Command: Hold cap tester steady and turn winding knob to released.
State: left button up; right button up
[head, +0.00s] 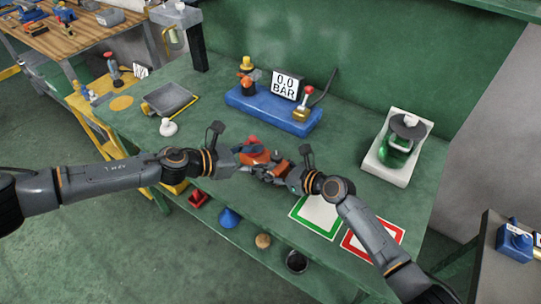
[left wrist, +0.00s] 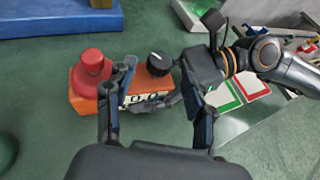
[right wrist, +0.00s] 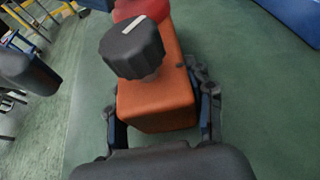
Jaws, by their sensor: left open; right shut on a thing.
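The cap tester is an orange box (head: 262,157) lying on the green bench, with a red cap (left wrist: 92,68) at one end. Its black winding knob (right wrist: 132,48) sits on top at the other end and bears a white pointer line. A small digit panel (left wrist: 150,98) shows on its side. My right gripper (right wrist: 160,115) is shut on the orange body at the knob end. My left gripper (left wrist: 158,68) is open; in its wrist view the knob shows between its fingers, but I cannot tell the gap in depth. In the head view the arms partly hide the tester.
A blue gauge stand (head: 270,110) with a 0.0 BAR display (head: 286,84) stands behind. A green jar on a white base (head: 380,165) is at right. Green-framed (head: 318,214) and red-framed (head: 371,240) mats lie at the front right. A grey tray (head: 170,99) is at left.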

aim_at(273, 157)
pick_arm(q)
jog(key=shift+x, duration=1.8)
grip_shut()
